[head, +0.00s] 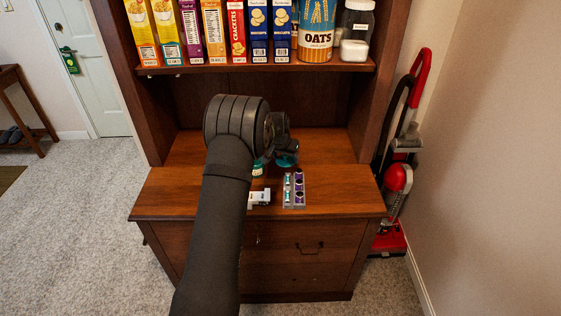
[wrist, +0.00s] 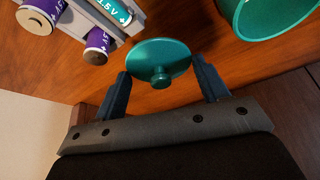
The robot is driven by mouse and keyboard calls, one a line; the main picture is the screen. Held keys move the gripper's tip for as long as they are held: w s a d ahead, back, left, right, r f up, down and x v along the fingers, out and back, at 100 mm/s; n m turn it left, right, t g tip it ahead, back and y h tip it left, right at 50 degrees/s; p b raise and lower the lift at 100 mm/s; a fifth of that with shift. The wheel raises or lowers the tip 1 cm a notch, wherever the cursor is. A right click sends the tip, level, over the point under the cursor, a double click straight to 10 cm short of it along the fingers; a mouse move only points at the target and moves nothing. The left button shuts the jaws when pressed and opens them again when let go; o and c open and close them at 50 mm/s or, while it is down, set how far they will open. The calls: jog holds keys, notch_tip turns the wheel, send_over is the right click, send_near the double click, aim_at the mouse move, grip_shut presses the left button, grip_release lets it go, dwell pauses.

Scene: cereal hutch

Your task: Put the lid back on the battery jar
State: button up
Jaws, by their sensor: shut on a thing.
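The teal lid (wrist: 160,62), a round disc with a small knob, is between the two fingers of my gripper (wrist: 168,82) in the wrist view. My gripper is shut on it. In the head view the lid (head: 288,160) shows under my gripper (head: 285,152), over the hutch counter. The battery jar (head: 257,170) stands left of the lid, partly hidden by my arm. In the wrist view the jar's teal rim (wrist: 275,15) is at the upper right, apart from the lid. Its contents are hidden.
A grey holder with purple and teal batteries (head: 294,189) lies on the counter (head: 335,192), right of a small white device (head: 259,197). The holder's batteries (wrist: 100,40) also show in the wrist view. Cereal boxes and jars fill the shelf (head: 260,69) above. The counter's right side is clear.

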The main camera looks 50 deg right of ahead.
jog(key=s+r, duration=0.5)
jog(key=s, duration=0.4)
jog(key=w+a+r, duration=0.2)
jog(key=w+a, duration=0.2)
jog(key=w, duration=0.5)
jog(key=w+a+r, duration=0.1)
jog(key=w+a, duration=0.3)
jog(key=w, duration=0.4)
notch_tip(320, 180, down, 6)
jog(key=shift+n, duration=0.4)
jog(key=shift+a+f, duration=0.1)
jog(key=shift+f, duration=0.15)
dwell(0.6)
jog(key=o, duration=1.2)
jog(key=shift+o, duration=0.2)
notch_tip(320, 180, up, 7)
dwell(0.5)
jog(key=shift+c, duration=0.2)
